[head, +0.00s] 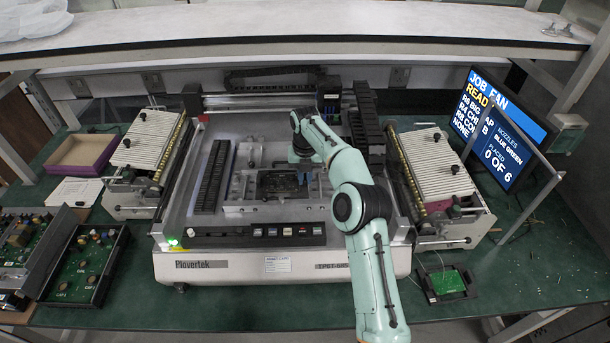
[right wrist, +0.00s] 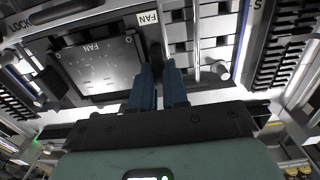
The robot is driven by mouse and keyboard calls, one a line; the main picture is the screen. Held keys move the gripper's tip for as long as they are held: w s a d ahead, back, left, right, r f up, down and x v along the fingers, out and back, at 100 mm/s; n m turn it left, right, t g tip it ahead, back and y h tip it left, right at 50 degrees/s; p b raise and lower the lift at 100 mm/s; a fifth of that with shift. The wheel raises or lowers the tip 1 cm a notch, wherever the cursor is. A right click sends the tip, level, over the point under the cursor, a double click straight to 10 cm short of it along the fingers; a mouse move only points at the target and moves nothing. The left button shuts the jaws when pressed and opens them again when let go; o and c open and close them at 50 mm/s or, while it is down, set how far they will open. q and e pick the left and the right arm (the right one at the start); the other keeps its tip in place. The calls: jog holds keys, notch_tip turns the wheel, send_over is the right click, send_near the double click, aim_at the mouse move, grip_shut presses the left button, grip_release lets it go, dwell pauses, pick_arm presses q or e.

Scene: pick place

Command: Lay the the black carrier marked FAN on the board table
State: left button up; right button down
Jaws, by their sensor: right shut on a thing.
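The black carrier marked FAN (head: 278,182) is at the middle of the grey board table (head: 236,208) inside the machine. In the right wrist view the carrier (right wrist: 102,72) shows its FAN lettering and a dark flat face. My right gripper (head: 308,177) points down at the carrier's right side. In the right wrist view its blue fingers (right wrist: 160,70) are close together at the carrier's edge, shut on it. The exact grip is partly hidden. I cannot tell whether the carrier's underside touches the table. My left gripper is not in view.
Slatted feeder banks (head: 146,137) (head: 432,165) flank the machine. A screen (head: 500,130) reads JOB FAN. A black carrier with a green board (head: 447,282) lies front right. Trays of circuit boards (head: 85,265) lie at left. A shelf (head: 300,25) spans above the back.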

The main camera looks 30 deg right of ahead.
jog(key=c, duration=1.1)
grip_release()
jog(key=c, duration=0.3)
jog(key=shift+r, duration=0.1)
jog(key=shift+r, duration=3.45)
jog(key=shift+s+f, duration=0.1)
